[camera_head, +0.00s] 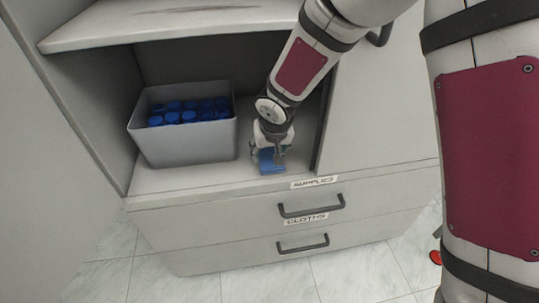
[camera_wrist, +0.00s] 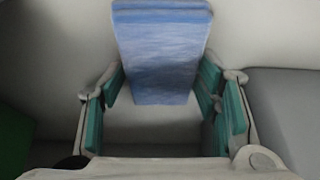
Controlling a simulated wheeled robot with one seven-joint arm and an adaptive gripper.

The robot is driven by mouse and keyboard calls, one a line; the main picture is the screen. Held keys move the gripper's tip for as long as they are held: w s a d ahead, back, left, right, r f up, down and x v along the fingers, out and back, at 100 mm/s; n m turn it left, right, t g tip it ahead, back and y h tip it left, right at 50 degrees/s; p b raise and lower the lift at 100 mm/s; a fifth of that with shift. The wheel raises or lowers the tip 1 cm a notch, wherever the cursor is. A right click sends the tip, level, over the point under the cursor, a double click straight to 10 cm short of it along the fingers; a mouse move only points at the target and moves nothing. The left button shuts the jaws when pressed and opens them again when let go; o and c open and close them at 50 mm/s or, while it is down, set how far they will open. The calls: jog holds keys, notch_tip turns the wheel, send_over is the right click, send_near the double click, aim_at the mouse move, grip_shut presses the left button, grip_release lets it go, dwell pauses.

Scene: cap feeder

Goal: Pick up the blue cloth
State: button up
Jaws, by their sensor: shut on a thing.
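The blue cloth (camera_head: 271,166) is at the front of the open cabinet compartment, right of the grey bin. My gripper (camera_head: 268,153) is over it, pointing down, and covers part of it. In the wrist view the cloth (camera_wrist: 162,50) is a flat light-blue rectangle with its lower end between the teal finger pads. My gripper (camera_wrist: 163,88) is shut on it, with a pad at each side of the cloth. I cannot tell whether the cloth still touches the shelf.
A grey bin (camera_head: 190,144) with several blue-capped items (camera_head: 186,110) stands close to the left of my gripper. A shelf board (camera_head: 170,25) is above, and a cabinet panel (camera_head: 380,110) is at the right. Drawers labelled SUPPLIES (camera_head: 240,208) and CLOTHS (camera_head: 240,250) are below, closed.

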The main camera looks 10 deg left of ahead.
aim_at(270, 157)
jog(key=shift+r, duration=0.1)
jog(key=p+v, duration=0.1)
jog(key=v, duration=0.1)
jog(key=w+p+v, duration=0.1)
jog(key=v, duration=0.1)
jog(key=p+v, duration=0.1)
jog(key=v, duration=0.2)
jog(key=shift+w+a+r, duration=0.15)
jog(key=shift+a+r, duration=0.05)
jog(key=shift+r, duration=0.05)
jog(key=s+d+b, duration=0.2)
jog(key=s, duration=0.7)
jog(key=s+d+b, duration=0.2)
jog(key=s+d, duration=0.1)
jog(key=s, duration=0.6)
jog(key=shift+d, duration=0.15)
